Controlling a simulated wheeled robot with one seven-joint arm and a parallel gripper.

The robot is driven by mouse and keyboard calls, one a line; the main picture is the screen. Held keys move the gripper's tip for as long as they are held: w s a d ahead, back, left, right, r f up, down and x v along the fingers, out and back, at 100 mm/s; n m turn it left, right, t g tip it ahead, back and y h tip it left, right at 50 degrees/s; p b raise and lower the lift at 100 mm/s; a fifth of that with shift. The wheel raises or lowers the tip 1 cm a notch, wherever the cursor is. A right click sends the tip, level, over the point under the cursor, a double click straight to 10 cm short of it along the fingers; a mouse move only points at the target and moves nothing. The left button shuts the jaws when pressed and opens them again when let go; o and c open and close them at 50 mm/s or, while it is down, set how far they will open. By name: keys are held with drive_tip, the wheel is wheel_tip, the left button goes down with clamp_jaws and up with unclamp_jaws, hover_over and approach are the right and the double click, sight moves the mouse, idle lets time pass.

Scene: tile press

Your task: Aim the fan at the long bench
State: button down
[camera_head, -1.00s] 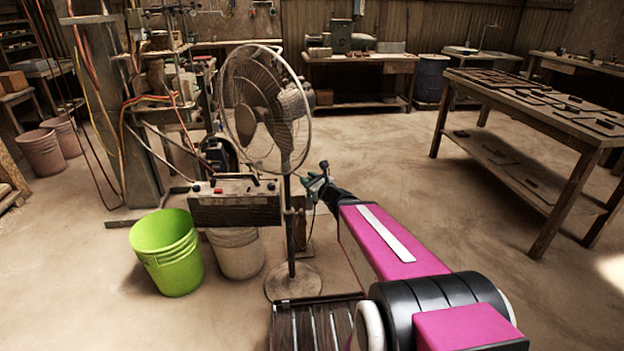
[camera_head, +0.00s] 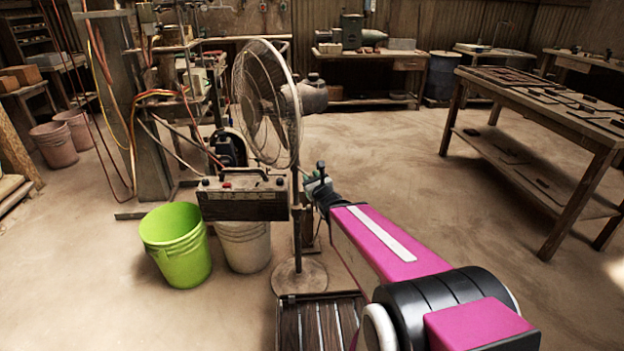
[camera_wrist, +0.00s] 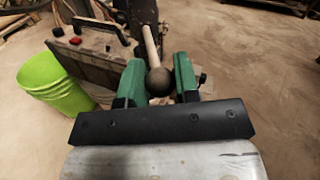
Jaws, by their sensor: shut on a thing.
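The pedestal fan (camera_head: 264,105) stands left of centre in the head view, on a thin pole with a round base. Its caged face points left and its motor housing (camera_head: 312,97) sticks out to the right. The long bench (camera_head: 536,110), with dark flat frames on top, stands at the right, on the motor side of the fan. My gripper (camera_head: 318,182) is beside the fan pole below the head. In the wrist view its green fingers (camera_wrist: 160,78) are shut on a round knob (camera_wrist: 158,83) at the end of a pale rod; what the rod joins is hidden.
A control box (camera_head: 243,197) stands left of the pole, with a green bucket (camera_head: 176,248) and a pale bucket (camera_head: 244,247) near it. A slatted surface (camera_head: 318,322) lies in front of the fan base. The floor between fan and long bench is clear.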

idle(0.3)
drive_tip(key=c, duration=0.9)
unclamp_jaws()
drive_tip(key=shift+o, duration=0.2)
